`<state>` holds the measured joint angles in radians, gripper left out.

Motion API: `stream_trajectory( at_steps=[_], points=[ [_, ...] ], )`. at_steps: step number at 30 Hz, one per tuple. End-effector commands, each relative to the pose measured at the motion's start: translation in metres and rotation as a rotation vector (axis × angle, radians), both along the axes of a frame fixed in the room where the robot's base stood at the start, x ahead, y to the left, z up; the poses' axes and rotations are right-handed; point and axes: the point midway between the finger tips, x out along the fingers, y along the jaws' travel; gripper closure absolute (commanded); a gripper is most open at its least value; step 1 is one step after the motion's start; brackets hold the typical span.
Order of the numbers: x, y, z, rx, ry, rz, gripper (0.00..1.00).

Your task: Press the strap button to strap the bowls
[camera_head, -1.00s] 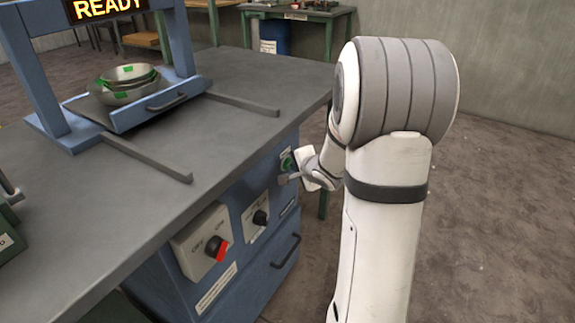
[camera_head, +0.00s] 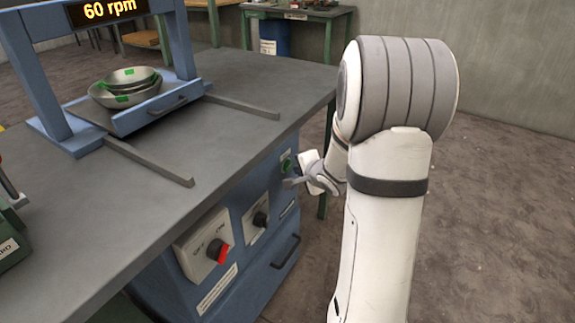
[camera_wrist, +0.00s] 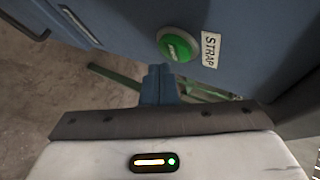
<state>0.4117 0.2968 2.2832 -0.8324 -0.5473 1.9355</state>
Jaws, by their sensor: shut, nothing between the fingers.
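The green strap button (camera_wrist: 178,45) sits on the blue cabinet front beside a white STRAP label (camera_wrist: 211,49) in the wrist view. It also shows in the head view (camera_head: 286,165). My gripper (camera_wrist: 158,70) is shut and empty, its fingertips a little apart from the button. In the head view my gripper (camera_head: 290,182) is at the cabinet's right end. The metal bowls (camera_head: 125,88), with green marks, sit nested and uneven on the tray (camera_head: 135,118) under the blue frame.
A red-tipped switch (camera_head: 217,250) and a black knob (camera_head: 260,218) are on the cabinet front, left of my gripper. A drawer handle (camera_head: 286,251) lies below. Two rails (camera_head: 150,160) lie on the grey bench top. A green box (camera_head: 10,243) is at the left edge.

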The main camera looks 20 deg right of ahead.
Motion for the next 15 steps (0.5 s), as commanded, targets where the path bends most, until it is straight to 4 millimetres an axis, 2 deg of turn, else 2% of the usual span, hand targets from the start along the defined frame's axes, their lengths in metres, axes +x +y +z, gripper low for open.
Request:
stream_trajectory(
  at_steps=[10,15],
  points=[
    [-0.002,-0.002,0.000,0.001,0.001,-0.001,1.00],
    [-0.014,-0.012,0.002,0.001,0.003,-0.002,1.00]
  ],
)
